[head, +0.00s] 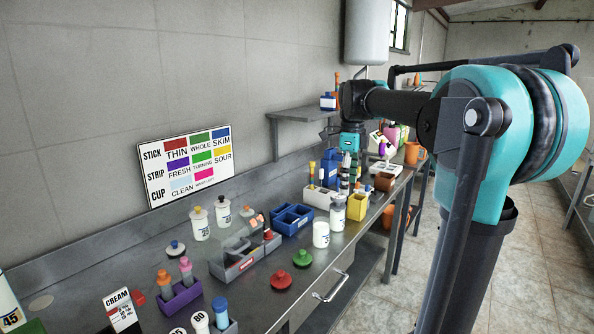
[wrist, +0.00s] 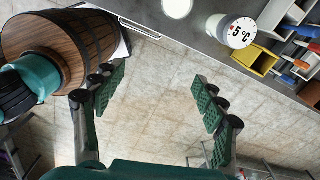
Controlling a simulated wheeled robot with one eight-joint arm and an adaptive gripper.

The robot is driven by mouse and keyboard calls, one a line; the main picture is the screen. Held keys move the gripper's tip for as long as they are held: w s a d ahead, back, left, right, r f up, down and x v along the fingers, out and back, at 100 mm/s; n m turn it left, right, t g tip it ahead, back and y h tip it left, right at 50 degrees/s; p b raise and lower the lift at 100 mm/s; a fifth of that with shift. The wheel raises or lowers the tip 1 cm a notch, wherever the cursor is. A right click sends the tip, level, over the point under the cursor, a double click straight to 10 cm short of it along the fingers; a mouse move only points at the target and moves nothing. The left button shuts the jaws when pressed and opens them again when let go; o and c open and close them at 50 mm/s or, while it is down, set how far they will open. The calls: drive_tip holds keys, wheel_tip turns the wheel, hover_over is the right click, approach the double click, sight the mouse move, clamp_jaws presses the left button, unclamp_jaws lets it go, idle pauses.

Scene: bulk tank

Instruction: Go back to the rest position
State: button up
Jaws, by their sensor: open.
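My gripper shows in the wrist view (wrist: 160,85) with its two green-padded fingers spread wide and nothing between them. Tiled floor lies behind the gap, and the bench edge is above it in the picture. In the head view my arm reaches from the right towards the far part of the bench. The teal wrist end is over or near the far bench, with its fingertips hard to make out among the objects there. No object is seen held.
The steel bench (head: 215,290) runs along the wall. It bears a yellow bin (head: 357,207), blue bin (head: 293,217), grey caddy (head: 240,258), white cup (head: 321,235) and several bottles. A sign (head: 187,167) leans at the wall. Floor (head: 390,285) right of the bench is clear.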

drive_tip(key=s+d+f+n+t, duration=0.2)
drive_tip(key=s+f+n, duration=0.9)
drive_tip(key=f, duration=0.3)
drive_tip(key=s+d+f+n+t, duration=0.1)
drive_tip(key=s+f+n+t, duration=0.1)
drive_tip(key=s+f+n, duration=0.9)
wheel_tip(320, 180, down, 4)
drive_tip(key=shift+d+f+n, duration=0.1)
drive_tip(key=shift+d+n, duration=0.3)
drive_tip(key=shift+n, duration=0.1)
idle(1.4)
